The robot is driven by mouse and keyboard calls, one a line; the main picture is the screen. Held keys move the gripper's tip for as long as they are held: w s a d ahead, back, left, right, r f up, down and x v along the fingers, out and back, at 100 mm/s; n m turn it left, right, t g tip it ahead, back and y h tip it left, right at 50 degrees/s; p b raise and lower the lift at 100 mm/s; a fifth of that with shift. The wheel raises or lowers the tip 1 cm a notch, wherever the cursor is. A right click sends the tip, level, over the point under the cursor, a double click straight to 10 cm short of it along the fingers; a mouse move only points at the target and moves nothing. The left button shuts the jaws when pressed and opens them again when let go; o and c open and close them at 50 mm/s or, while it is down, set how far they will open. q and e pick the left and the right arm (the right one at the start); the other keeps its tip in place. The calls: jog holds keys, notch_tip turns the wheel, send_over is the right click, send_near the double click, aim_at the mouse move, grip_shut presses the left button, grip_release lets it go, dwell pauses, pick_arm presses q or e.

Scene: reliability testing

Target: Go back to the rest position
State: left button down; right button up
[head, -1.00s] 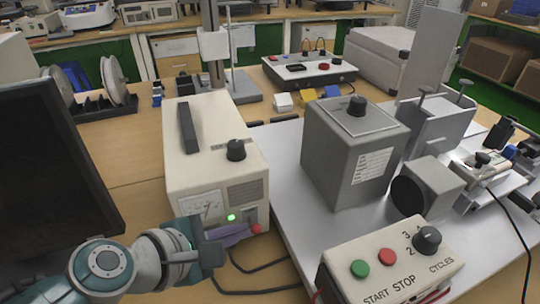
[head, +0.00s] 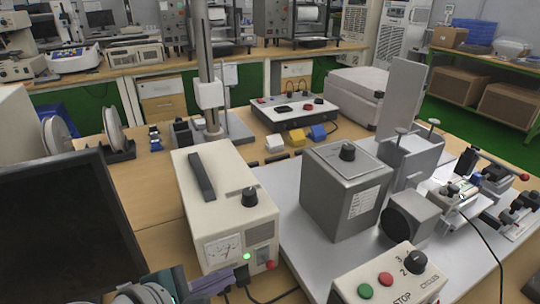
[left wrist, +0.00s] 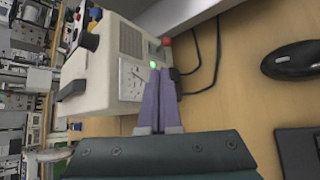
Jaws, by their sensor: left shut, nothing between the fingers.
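My left gripper (head: 232,277) shows at the bottom edge of the head view, in front of the cream power unit (head: 222,232). Its purple fingers are shut with nothing between them. In the left wrist view the closed fingers (left wrist: 160,76) point towards the front of the cream unit (left wrist: 112,70), which has a dial gauge, a lit green lamp (head: 247,256) and a red knob (head: 271,265). The fingertips overlap the unit's lower front in that view; I cannot tell the exact gap. My right gripper is not in view.
A dark monitor (head: 65,225) stands at left. At right are a grey metal box (head: 350,195) and a control box with START and STOP buttons (head: 386,280). Cables run on the table below the unit. A black mouse (left wrist: 292,60) lies on bare wood.

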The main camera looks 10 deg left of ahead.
pick_arm(q)
jog(key=s+d+r+m+g+p, duration=0.15)
jog(key=s+r+m+g, duration=0.3)
jog(key=s+m, duration=0.75)
jog(key=s+a+r+m+g+y, duration=0.2)
jog(key=s+a+r+m+y, duration=0.2)
jog(key=s+a+r+m, duration=0.55)
notch_tip(320, 180, up, 37)
jog(key=w+d+m+p, duration=0.1)
jog(key=m+p, duration=0.1)
jog(key=p, duration=3.6)
jog(key=shift+d+y+p, duration=0.3)
jog(key=shift+w, duration=0.1)
